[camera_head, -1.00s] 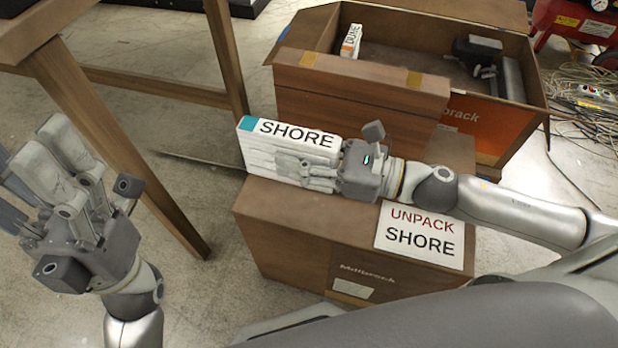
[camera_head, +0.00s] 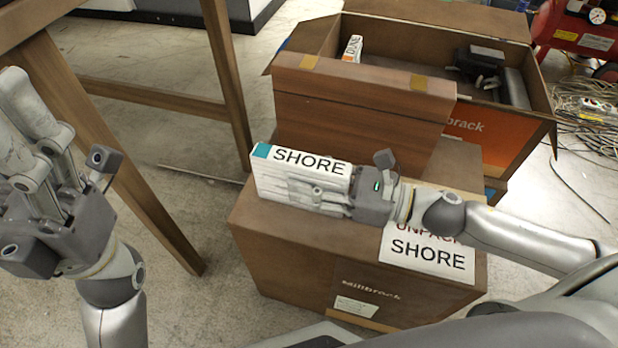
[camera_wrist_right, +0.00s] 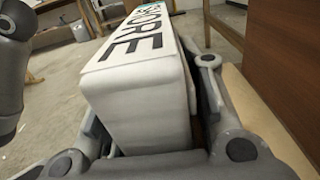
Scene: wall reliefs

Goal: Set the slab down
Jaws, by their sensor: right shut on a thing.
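The white slab (camera_head: 265,175) has a top edge labelled SHORE and a teal corner. My right gripper (camera_head: 310,192) is shut on it, with fingers across its near face. In the right wrist view the slab (camera_wrist_right: 140,95) stands on edge between the fingers (camera_wrist_right: 155,125). It is over the top of a brown carton (camera_head: 290,250) marked Millbrock, at the carton's back left; I cannot tell whether its bottom touches. A white sign (camera_head: 430,255) reading UNPACK SHORE is on the carton, partly behind my right arm. My left gripper (camera_head: 45,150) is open and empty at the left.
A larger open box (camera_head: 490,150) stands behind, holding a white DUNE slab (camera_head: 352,48) and dark items. A wooden panel (camera_head: 360,110) rises just behind the held slab. A wooden table frame (camera_head: 120,145) stands at left. Cables (camera_head: 590,120) lie on the floor at right.

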